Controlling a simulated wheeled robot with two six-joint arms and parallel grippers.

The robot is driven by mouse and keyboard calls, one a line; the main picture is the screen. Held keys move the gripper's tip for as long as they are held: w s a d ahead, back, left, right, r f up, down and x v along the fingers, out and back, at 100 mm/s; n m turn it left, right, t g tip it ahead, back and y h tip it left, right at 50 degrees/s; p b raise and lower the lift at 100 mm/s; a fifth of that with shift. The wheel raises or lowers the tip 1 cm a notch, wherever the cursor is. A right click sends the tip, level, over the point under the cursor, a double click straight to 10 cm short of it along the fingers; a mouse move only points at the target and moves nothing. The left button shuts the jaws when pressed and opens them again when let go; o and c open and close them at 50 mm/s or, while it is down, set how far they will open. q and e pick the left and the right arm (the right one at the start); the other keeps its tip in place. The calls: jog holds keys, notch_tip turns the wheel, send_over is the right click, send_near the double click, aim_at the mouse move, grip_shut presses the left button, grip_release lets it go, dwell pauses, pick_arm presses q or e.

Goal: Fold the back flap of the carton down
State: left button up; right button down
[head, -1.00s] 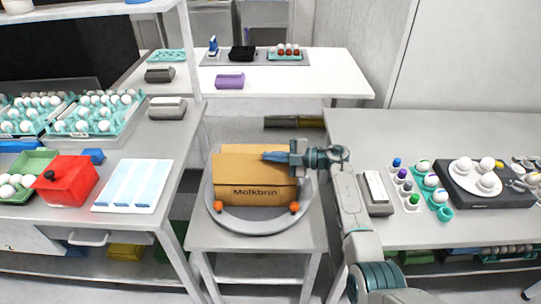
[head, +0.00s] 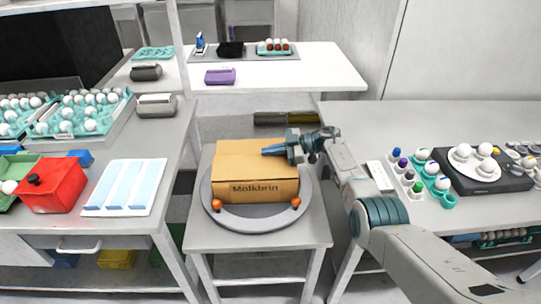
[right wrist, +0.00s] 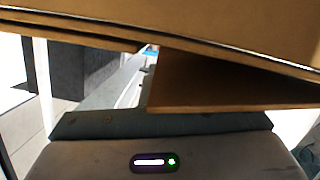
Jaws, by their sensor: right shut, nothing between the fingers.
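The brown carton (head: 257,190), marked "Molkbrin", stands on a grey round turntable (head: 240,222) with two orange knobs. Its top panel (head: 245,158) now looks nearly flat from front edge to back edge. Whether it lies fully down cannot be told. My right gripper (head: 272,150) is shut and empty, with its tips over the back right part of the top. In the right wrist view, a cardboard panel (right wrist: 220,30) crosses close above and a second brown cardboard piece (right wrist: 225,85) lies below it. My left gripper is not in view.
A table with egg trays (head: 80,122), a red box (head: 52,188) and a white tray (head: 125,190) stands left. The right table holds egg holders and a dark scale (head: 465,180). A white table (head: 280,72) is behind.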

jog(key=shift+w+d+f+m+b, duration=0.1)
jog(key=shift+w+f+m+b, duration=0.05)
jog(key=shift+f+m+b, duration=0.45)
jog(key=shift+r, duration=0.1)
dwell(0.4)
